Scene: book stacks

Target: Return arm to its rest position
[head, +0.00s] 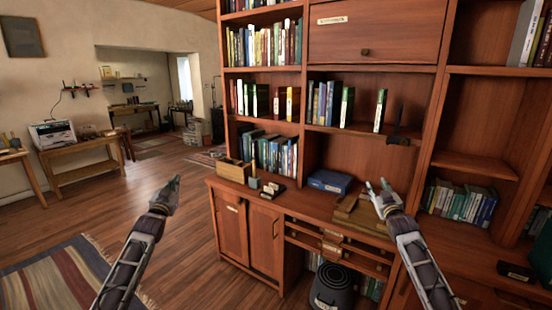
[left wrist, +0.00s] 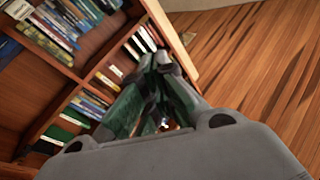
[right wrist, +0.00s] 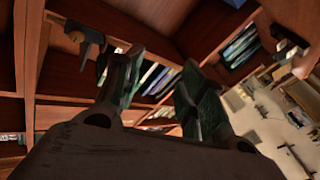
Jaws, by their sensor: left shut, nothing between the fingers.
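My left gripper (head: 166,192) is raised over the wooden floor, left of the bookcase cabinet and apart from it. In the left wrist view its fingers (left wrist: 158,75) are together with nothing between them. My right gripper (head: 379,192) is in front of the bookcase, close to the counter near a brown stack (head: 358,214). In the right wrist view its fingers (right wrist: 165,70) are spread apart and empty. Whether it touches the stack cannot be told.
The bookcase (head: 372,54) with several rows of books fills the middle and right. A blue box (head: 330,181) and a wooden box (head: 234,170) sit on its counter. A dark bin (head: 334,287) stands below. Open floor (head: 100,210) lies left, with a striped rug (head: 62,275).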

